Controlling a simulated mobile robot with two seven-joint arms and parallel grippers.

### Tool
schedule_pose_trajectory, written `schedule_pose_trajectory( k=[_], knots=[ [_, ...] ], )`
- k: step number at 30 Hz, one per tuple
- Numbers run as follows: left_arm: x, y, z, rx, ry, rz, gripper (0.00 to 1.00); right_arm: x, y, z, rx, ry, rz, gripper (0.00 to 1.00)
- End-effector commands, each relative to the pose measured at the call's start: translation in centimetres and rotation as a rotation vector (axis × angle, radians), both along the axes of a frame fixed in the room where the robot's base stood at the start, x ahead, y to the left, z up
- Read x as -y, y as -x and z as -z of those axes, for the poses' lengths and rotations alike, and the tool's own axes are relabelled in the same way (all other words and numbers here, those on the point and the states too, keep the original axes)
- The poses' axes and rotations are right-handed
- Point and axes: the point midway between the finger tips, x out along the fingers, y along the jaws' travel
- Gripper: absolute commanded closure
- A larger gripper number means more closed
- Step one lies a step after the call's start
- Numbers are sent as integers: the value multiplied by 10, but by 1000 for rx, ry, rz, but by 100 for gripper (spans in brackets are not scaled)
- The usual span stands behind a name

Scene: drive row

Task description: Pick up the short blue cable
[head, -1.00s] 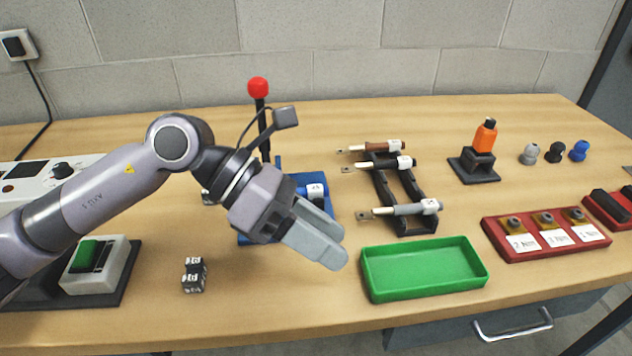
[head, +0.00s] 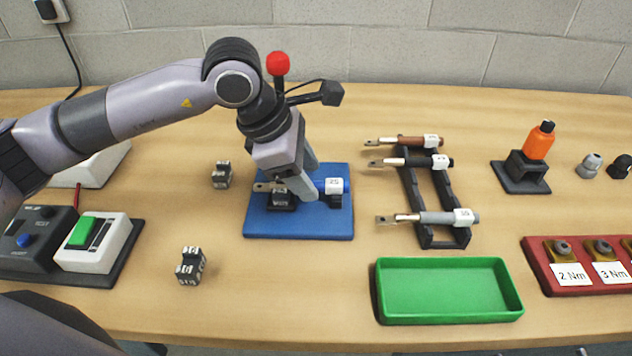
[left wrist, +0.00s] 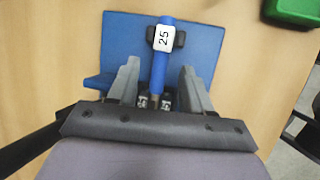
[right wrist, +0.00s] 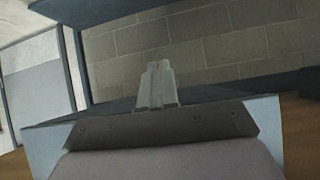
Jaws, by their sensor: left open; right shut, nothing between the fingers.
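The short blue cable (head: 341,185) lies across the supports on the blue plate (head: 300,225), with a white label marked 25 and a bare metal lug at its left end. In the left wrist view the cable (left wrist: 157,75) runs between the fingers. My left gripper (head: 308,182) is open, its fingers one on each side of the cable, apart from it as far as I can see. In the head view its fingers hide part of the cable. My right gripper (right wrist: 158,85) is shut and empty, facing a wall in the right wrist view.
Brown, black and grey cables (head: 448,218) lie on a black rack (head: 411,190). A green tray (head: 450,315) is at the front. A red-knobbed lever (head: 278,64) stands behind the plate. Small terminal blocks (head: 190,266) sit left. Bare table lies left of the tray.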

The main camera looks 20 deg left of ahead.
Motion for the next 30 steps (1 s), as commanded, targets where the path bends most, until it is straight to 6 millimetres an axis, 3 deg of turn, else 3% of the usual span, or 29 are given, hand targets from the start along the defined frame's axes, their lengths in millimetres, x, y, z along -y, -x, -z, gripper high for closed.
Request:
schedule_pose_trajectory(
  k=[3,11,15,30],
  knots=[
    [4,-3,10,-1,0,-1,50,-1,0,1,-3,-3,4,100],
    [4,-3,12,0,1,-1,54,0,0,1,-3,-3,7,100],
    [4,-3,12,0,1,-1,99,1,0,1,-3,-1,8,100],
    [4,-4,1,1,2,-1,100,3,0,2,-2,7,3,100]
  ],
)
